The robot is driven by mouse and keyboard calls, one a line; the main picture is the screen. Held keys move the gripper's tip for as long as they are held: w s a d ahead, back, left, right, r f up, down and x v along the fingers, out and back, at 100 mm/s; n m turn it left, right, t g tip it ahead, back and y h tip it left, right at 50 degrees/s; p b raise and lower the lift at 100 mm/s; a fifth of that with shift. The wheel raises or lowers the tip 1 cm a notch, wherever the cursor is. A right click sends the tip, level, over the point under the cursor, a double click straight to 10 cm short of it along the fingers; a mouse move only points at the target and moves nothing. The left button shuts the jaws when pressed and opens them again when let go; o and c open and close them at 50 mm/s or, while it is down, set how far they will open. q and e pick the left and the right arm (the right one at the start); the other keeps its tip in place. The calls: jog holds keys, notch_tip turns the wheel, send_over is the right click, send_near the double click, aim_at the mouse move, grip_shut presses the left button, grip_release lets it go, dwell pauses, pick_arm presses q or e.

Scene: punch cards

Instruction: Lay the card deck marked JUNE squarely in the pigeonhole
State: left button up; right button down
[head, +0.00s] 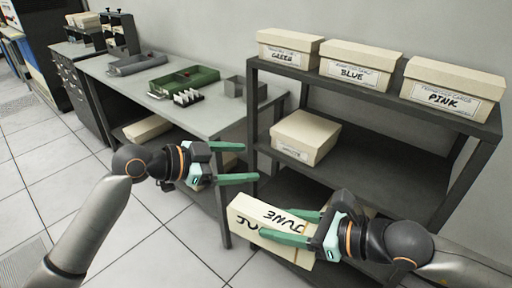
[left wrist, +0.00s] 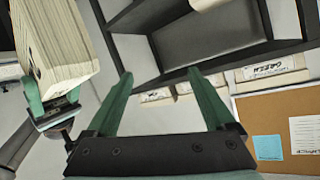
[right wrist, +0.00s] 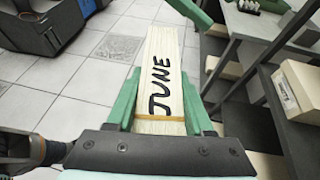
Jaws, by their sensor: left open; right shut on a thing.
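The card deck marked JUNE (head: 263,214) is a long cream block with black lettering and a thin orange band. My right gripper (head: 288,228) is shut on it and holds it in the air in front of the dark shelf unit (head: 382,181). In the right wrist view the deck (right wrist: 162,82) points away between the green fingers, lettering up. The deck also shows at upper left in the left wrist view (left wrist: 66,38). My left gripper (head: 238,163) is open and empty, left of the deck and before the shelf. I cannot tell which opening is the pigeonhole.
Boxes labelled GREEN (head: 288,50), BLUE (head: 360,66) and PINK (head: 452,89) stand on the shelf top. Another cream box (head: 305,137) sits on the shelf below, with bare board to its right. A grey table (head: 215,118) with a green tray (head: 184,80) stands at left.

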pick_arm(q)
jog(key=s+d+r+m+g, duration=0.1)
jog(key=d+r+m+g, duration=0.1)
jog(key=d+g, duration=0.15)
pick_arm(e)
jog(key=shift+r, duration=0.1)
pick_arm(q)
notch_tip(320, 180, up, 7)
jog(key=m+g+y, duration=0.6)
jog(key=m+y, duration=0.1)
jog(key=y, duration=0.1)
send_over(276, 215)
jog(key=w+a, duration=0.2)
jog(key=a, duration=0.1)
jog(key=r, duration=0.1)
jog(key=shift+y, duration=0.3)
jog(key=x, duration=1.1)
jog(key=shift+a+f, duration=0.2)
jog(key=shift+f, duration=0.25)
jog(key=c, duration=0.9)
jog(key=shift+r, duration=0.1)
grip_shut()
pick_arm(e)
jog(key=shift+a, duration=0.1)
